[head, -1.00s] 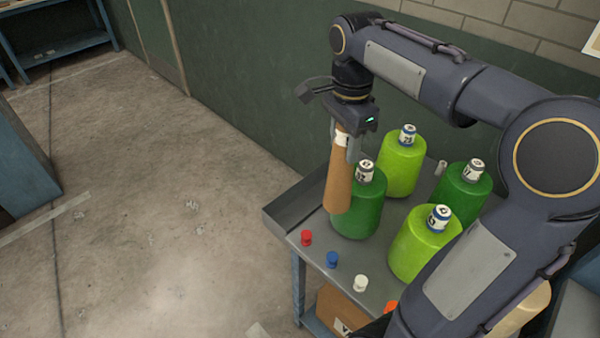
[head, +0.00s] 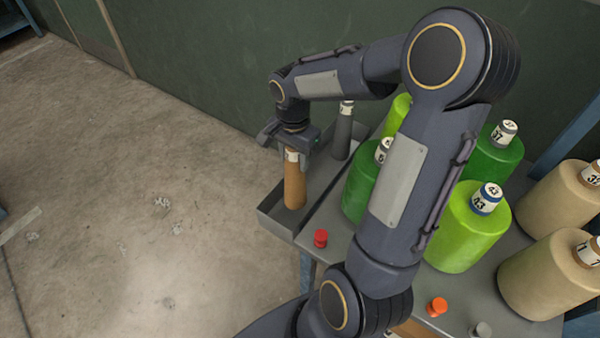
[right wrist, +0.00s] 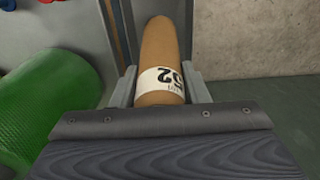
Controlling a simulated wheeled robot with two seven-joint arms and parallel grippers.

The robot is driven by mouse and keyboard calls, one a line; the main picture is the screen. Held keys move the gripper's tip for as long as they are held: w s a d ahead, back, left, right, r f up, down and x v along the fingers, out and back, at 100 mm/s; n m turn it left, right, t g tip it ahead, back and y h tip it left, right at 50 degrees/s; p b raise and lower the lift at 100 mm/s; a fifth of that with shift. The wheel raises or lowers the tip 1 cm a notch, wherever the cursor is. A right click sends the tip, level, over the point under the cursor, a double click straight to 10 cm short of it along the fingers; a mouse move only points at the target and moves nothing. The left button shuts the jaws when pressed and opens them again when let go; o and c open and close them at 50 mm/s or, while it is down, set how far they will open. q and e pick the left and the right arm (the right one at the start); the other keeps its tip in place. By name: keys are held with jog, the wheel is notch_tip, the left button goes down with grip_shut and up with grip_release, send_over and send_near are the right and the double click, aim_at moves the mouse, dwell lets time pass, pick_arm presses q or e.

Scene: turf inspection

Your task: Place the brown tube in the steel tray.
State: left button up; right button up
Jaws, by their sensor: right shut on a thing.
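The brown tube (head: 295,186), with a white label, hangs upright in my right gripper (head: 293,153). In the right wrist view the tube (right wrist: 160,52) sits between the two fingers (right wrist: 160,90), its label marked 52. The steel tray (head: 274,227) is a grey open trough along the left end of the table. The tube's lower end shows inside the tray's outline, near its front end; I cannot tell whether it touches the tray floor. My left gripper is not in view.
A dark grey tube (head: 342,138) stands farther back in the tray. Green spools (head: 466,230) and beige spools (head: 545,275) crowd the table to the right, partly behind my arm. A red peg (head: 320,238) and an orange peg (head: 437,306) stand near the front edge.

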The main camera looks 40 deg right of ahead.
aim_at(294, 171)
jog(key=shift+f, duration=2.55)
jog(key=shift+f, duration=0.15)
jog(key=o, duration=1.2)
